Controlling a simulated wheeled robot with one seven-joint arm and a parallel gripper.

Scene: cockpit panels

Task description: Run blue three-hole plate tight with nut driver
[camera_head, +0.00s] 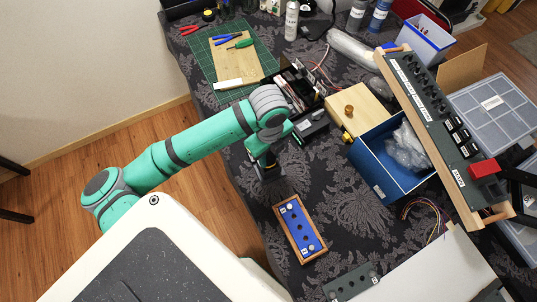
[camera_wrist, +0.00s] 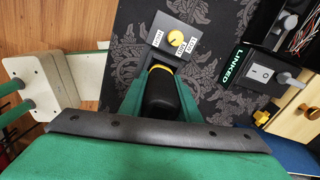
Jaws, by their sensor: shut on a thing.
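My gripper (camera_head: 267,170) points down over the dark patterned cloth, to the upper left of the blue plate in the head view. In the wrist view its green fingers (camera_wrist: 160,92) are shut on a black handle with a yellow band, which looks like the nut driver (camera_wrist: 161,97). The driver's tip is hidden below the handle. The blue three-hole plate (camera_head: 301,229) lies in a wooden frame (camera_head: 309,262), with a light fastener near each end and dark holes between. The plate is not seen in the wrist view.
A wooden box (camera_head: 358,109), blue bin (camera_head: 377,180) and long switch panel (camera_head: 439,125) stand to the right. A grey plate (camera_head: 350,283) lies at the bottom.

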